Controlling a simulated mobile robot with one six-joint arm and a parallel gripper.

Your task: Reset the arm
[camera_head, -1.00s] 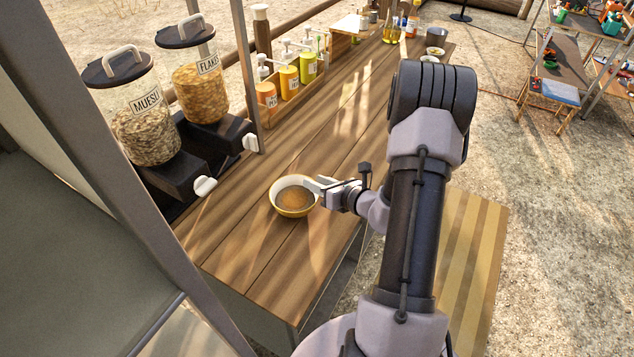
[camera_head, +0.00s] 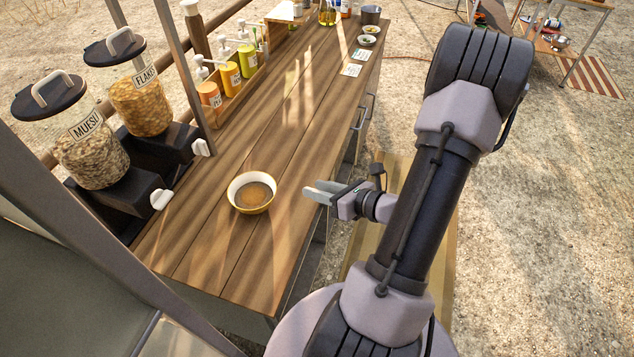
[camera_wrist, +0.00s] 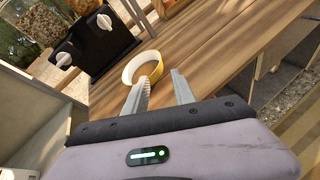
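My gripper (camera_head: 320,192) is at the right edge of the wooden counter (camera_head: 275,105), to the right of a yellow bowl (camera_head: 252,193) and apart from it. The bowl is white inside, with something brown in it, and stands upright on the counter. In the wrist view my gripper (camera_wrist: 160,95) has its two fingers spread with nothing between them. There the bowl (camera_wrist: 148,66) shows beyond the fingertips, its lower part partly covered by a finger.
Muesli (camera_head: 90,150) and flakes (camera_head: 141,102) dispensers stand at the left. Several pump bottles (camera_head: 229,74) sit in a wooden rack behind. The counter's middle is clear.

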